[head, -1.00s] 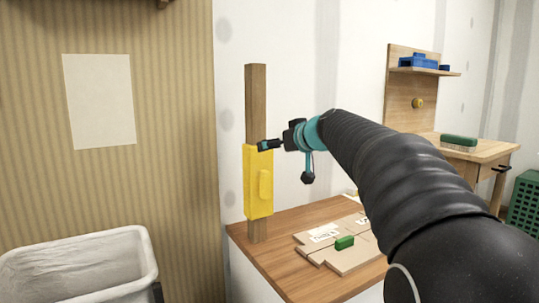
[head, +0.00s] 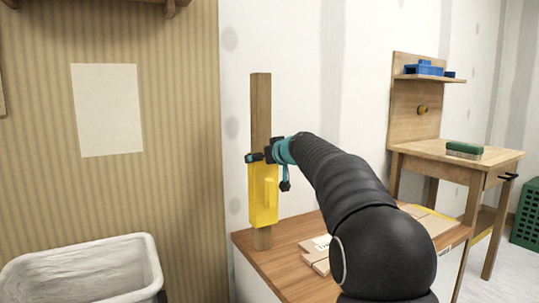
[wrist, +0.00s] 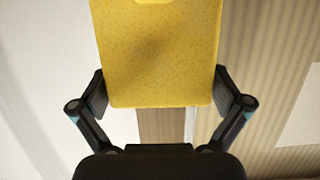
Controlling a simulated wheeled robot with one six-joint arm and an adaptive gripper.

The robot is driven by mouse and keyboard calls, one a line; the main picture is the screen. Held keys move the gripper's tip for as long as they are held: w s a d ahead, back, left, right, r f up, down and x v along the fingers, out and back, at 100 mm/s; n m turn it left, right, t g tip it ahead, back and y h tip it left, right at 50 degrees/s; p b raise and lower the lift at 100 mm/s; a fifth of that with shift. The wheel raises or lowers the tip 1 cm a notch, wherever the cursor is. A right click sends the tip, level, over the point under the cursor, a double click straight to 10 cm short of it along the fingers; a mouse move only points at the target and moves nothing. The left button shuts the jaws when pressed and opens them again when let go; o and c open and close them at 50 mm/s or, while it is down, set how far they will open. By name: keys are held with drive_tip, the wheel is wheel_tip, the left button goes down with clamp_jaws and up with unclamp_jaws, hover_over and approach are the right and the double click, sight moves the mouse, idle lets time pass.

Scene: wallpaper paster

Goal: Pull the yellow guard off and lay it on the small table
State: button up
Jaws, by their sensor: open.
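The yellow guard (head: 263,205) sits on an upright wooden post (head: 261,105), with a raised grip on its front. My gripper (head: 262,157) is at the guard's top end. In the wrist view the guard (wrist: 160,55) lies between the open fingers of my gripper (wrist: 162,92), one finger at each side edge. I cannot tell whether the fingers touch it. A small wooden table (head: 430,148) with a back panel stands at the right. A green brush (head: 463,150) lies on its top, and the rest of that top looks bare.
The post stands on a wooden bench (head: 285,240) with flat boards (head: 318,255), partly hidden by my arm. A white bin (head: 85,275) stands at lower left. A shelf (head: 425,77) with blue items is above the small table. A green crate (head: 530,212) is at far right.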

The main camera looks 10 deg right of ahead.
drive_tip(key=shift+w+a+f, duration=0.15)
drive_tip(key=shift+w, duration=0.35)
drive_tip(key=c, duration=1)
drive_tip(key=b, duration=0.2)
hover_over(270, 180)
drive_tip(key=shift+w, duration=0.3)
drive_tip(key=shift+c, duration=0.2)
drive_tip(key=shift+s, duration=0.1)
idle(0.3)
drive_tip(key=shift+s+d, duration=0.25)
drive_tip(key=shift+s, duration=0.35)
drive_tip(key=shift+s+d, duration=0.2)
drive_tip(key=shift+s, duration=0.45)
drive_tip(key=shift+s+d, duration=0.25)
drive_tip(key=shift+s, duration=0.35)
drive_tip(key=shift+w, duration=0.1)
